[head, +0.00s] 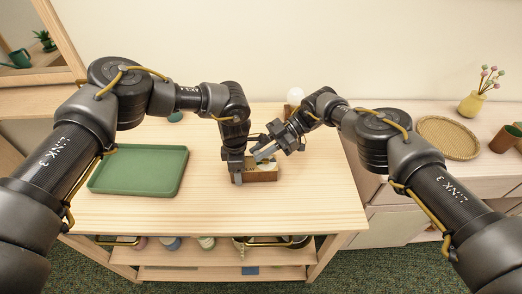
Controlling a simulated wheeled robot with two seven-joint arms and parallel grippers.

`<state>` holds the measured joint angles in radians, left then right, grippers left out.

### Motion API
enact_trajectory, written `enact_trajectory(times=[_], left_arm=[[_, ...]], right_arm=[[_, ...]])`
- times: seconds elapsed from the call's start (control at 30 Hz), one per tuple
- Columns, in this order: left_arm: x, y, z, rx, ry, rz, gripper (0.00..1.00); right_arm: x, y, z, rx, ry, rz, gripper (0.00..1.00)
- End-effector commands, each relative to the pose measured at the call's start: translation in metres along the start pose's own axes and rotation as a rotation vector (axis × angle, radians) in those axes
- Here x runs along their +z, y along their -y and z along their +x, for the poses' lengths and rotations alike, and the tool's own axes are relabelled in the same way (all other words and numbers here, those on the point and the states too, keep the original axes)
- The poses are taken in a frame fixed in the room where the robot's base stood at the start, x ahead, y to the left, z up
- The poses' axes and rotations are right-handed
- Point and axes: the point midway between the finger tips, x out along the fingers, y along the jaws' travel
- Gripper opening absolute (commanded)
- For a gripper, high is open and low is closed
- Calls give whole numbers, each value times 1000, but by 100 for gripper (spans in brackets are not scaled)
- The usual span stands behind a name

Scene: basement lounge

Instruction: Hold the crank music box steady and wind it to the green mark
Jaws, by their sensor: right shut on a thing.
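The crank music box (264,175) is a small wooden box on the light wooden table, right of the green tray. My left gripper (237,175) points down at the box's left end, with its fingers against or just beside it; whether they are closed on it cannot be told. My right gripper (262,153) reaches in from the upper right and is shut on the crank just above the box. The crank itself is mostly hidden by the fingers. The green mark cannot be made out at this size.
A green tray (104,184) lies at the table's left. A white round thing (295,95) stands at the back edge behind my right wrist. A woven tray (447,138) and yellow vase (471,104) are on the right cabinet. The table front (220,214) is clear.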

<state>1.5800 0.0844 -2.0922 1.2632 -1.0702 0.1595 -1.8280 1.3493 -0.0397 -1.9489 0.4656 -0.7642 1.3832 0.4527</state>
Motion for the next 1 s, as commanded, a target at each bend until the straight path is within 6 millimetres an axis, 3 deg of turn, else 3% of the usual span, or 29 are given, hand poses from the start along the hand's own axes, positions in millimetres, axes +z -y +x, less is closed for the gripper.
enact_trajectory(times=[0.87,0.9,1.0], left_arm=[[-4,2,3,-6,-10,0,28],[-4,2,3,-6,-10,0,28],[-4,2,3,-6,-9,-1,28]], right_arm=[[-2,-2,-4,6,-1,-4,0],[-2,-2,-4,6,-1,-4,27],[-2,-1,-3,5,-1,-3,40]])
